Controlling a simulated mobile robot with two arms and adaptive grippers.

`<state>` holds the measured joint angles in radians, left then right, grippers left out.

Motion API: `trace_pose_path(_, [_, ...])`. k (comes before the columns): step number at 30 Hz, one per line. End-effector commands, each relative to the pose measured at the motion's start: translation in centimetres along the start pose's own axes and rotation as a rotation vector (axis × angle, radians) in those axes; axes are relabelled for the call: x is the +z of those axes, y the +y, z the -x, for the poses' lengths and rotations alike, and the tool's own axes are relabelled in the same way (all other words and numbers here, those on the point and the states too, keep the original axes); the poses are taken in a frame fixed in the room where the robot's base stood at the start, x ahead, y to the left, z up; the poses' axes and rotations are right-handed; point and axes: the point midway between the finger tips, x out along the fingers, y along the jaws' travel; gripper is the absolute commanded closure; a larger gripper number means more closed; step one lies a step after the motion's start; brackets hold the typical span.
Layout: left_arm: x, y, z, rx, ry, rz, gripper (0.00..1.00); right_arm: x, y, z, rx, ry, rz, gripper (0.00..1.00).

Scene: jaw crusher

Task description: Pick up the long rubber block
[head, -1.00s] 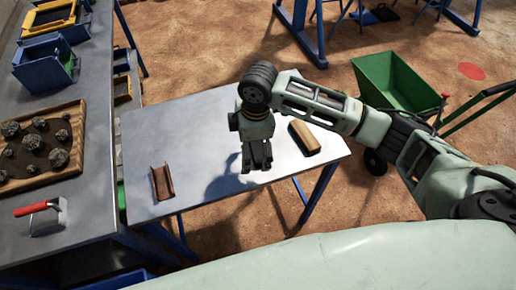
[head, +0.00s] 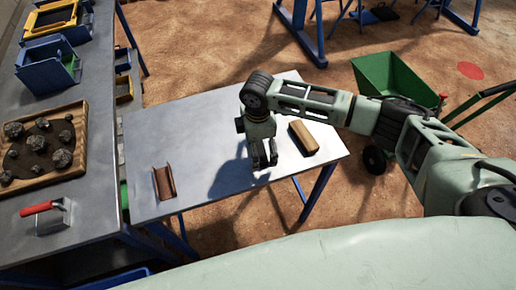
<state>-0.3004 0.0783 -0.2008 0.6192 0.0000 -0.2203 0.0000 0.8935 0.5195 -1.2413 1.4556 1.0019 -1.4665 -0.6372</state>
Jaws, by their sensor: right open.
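A long tan-brown block (head: 303,138), which looks like the long rubber block, lies on the right part of the grey metal table (head: 215,140). My right gripper (head: 264,162) points down over the table, to the left of the block and apart from it. Its fingers are open with nothing between them. Its exact height above the tabletop is hard to tell. My left gripper is not in view.
A rust-brown channel piece (head: 164,183) lies at the table's left. A bench on the left carries a wooden tray (head: 77,150) of rocks, a red-handled tool (head: 42,212) and blue boxes (head: 48,66). A green cart (head: 395,82) stands behind right.

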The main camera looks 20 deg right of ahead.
Motion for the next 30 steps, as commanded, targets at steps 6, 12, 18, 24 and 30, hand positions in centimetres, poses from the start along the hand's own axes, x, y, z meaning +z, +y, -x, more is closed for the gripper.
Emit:
trace_pose_path(6, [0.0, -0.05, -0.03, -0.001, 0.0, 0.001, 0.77, 0.01, 0.01, -0.04, 0.0, 0.0, 0.0, 0.03])
trace_pose_path(12, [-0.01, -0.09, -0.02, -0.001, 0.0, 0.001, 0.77, 0.01, 0.01, -0.01, 0.0, 0.0, -0.001, 0.2])
trace_pose_path(18, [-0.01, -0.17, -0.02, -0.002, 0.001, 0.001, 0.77, 0.02, 0.0, -0.01, 0.0, 0.0, -0.001, 0.38])
trace_pose_path(24, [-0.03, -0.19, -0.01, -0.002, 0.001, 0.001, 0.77, 0.02, 0.02, 0.03, 0.0, 0.0, -0.001, 0.45])
trace_pose_path(30, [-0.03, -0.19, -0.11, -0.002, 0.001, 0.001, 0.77, 0.01, 0.05, 0.3, 0.001, 0.001, -0.001, 0.45])
